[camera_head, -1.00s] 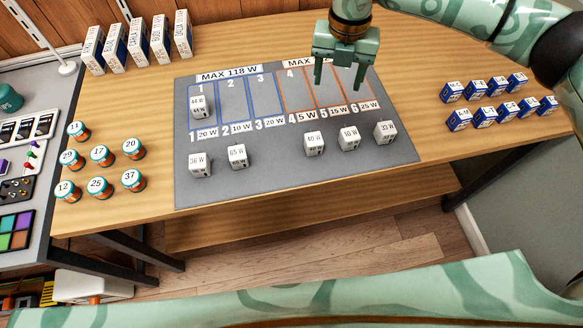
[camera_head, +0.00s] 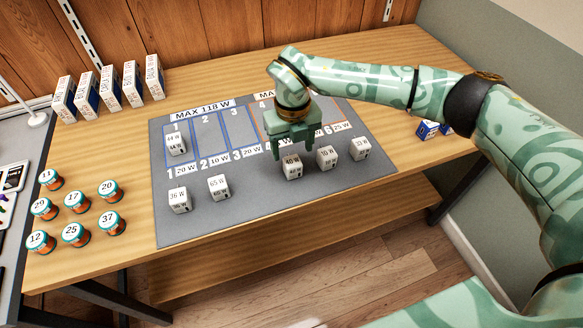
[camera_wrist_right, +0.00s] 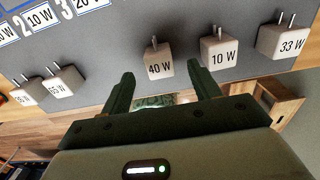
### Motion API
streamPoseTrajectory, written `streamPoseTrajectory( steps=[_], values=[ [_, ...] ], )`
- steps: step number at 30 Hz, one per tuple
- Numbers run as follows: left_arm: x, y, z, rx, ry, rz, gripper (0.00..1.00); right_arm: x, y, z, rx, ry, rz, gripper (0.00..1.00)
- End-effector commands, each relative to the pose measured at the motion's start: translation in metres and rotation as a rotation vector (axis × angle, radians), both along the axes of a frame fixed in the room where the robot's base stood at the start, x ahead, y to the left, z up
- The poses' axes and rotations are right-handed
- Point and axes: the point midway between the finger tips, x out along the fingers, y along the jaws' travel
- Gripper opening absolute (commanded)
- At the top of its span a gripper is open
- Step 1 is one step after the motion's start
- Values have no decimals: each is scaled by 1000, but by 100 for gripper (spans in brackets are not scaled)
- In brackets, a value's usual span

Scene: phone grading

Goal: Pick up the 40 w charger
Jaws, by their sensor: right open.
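The 40 W charger (camera_head: 291,167) is a small white cube standing on the grey mat (camera_head: 262,196). My right gripper (camera_head: 292,150) is open and empty, with its fingers at the far side of and just above this charger in the head view. In the right wrist view, the 40 W charger (camera_wrist_right: 158,66) shows its label and two prongs, ahead of and between the lines of the open fingers (camera_wrist_right: 165,88). The fingers are not closed on it. My left gripper is not in view.
The 10 W charger (camera_head: 326,156) stands close to the right, with the 33 W charger (camera_head: 360,147) beyond. The 36 W (camera_head: 180,200) and 65 W (camera_head: 218,186) chargers stand left. The 44 W charger (camera_head: 176,144) sits in slot 1. Numbered jars (camera_head: 75,233) stand left of the mat.

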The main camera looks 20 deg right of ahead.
Motion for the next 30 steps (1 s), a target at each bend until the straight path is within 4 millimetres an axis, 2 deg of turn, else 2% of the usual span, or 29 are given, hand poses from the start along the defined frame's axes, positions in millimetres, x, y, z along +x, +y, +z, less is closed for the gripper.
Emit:
streamPoseTrajectory(
  steps=[7, 14, 21, 22, 27, 30],
  values=[
    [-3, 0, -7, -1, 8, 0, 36, 1, 1, -19, 2, 0, 0, 62],
    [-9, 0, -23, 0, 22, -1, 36, 3, 2, -58, 1, 4, 0, 62],
    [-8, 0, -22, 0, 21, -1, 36, 3, 2, -59, 1, -3, 0, 62],
    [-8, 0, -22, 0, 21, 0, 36, 3, 2, -59, 1, -3, 0, 59],
    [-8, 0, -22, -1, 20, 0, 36, 3, 2, -59, 0, -2, 0, 12],
    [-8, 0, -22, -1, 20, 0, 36, 3, 2, -59, 1, -2, 0, 12]
  ],
)
